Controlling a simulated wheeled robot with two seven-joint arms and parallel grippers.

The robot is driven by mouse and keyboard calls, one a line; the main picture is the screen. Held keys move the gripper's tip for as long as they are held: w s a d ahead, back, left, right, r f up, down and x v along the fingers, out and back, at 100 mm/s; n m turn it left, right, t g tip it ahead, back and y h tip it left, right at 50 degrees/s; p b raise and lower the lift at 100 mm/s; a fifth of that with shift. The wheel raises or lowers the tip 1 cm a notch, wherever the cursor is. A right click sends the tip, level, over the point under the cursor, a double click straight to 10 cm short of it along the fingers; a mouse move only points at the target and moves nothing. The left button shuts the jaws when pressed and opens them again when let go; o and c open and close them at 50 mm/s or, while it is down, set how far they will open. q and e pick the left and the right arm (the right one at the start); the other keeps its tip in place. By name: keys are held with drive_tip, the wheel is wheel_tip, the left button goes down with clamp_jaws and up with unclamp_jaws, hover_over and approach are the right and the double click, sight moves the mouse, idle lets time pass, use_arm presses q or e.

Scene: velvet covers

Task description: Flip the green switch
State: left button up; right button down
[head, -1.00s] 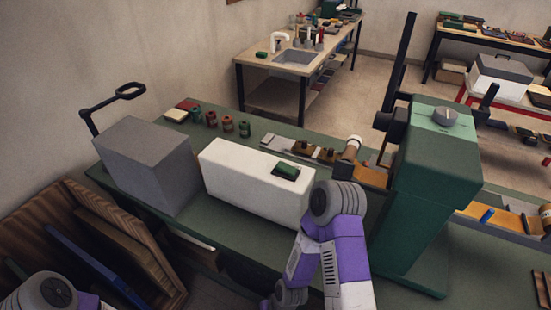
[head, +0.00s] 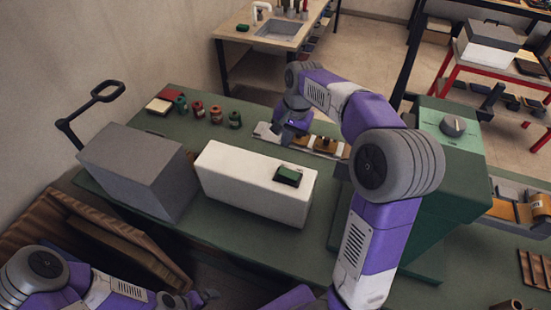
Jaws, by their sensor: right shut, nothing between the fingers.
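The green switch (head: 288,176) is a small dark green rocker in a dark frame on top of a long white box (head: 235,180), near its right end. My right arm arches over from the right. My right gripper (head: 284,142) points down just behind the white box, above and beyond the switch, and looks apart from it. Its fingers are small and partly hidden by the wrist; it is shut and empty. My left arm shows low at the left, and its fingertips cannot be made out clearly.
The white box stands on a green bench (head: 150,107). A grey box (head: 138,165) with a black lever is at its left. A green machine (head: 455,150) with a knob is at its right. Several small jars (head: 215,114) and a metal rail (head: 265,131) with wooden blocks lie behind.

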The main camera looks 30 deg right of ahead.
sight(280, 173)
use_arm(q)
drive_tip(key=shift+s, duration=0.3)
use_arm(e)
drive_tip(key=shift+s, duration=0.3)
drive_tip(key=f, duration=0.4)
drive_tip(key=w+a+f, duration=0.1)
drive_tip(key=f, duration=0.4)
drive_tip(key=w+f, duration=0.1)
drive_tip(key=f, duration=0.4)
drive_tip(key=shift+a+b, duration=0.25)
drive_tip(key=shift+b, duration=0.1)
use_arm(q)
drive_tip(key=shift+w+f, duration=0.1)
drive_tip(key=shift+f, duration=0.25)
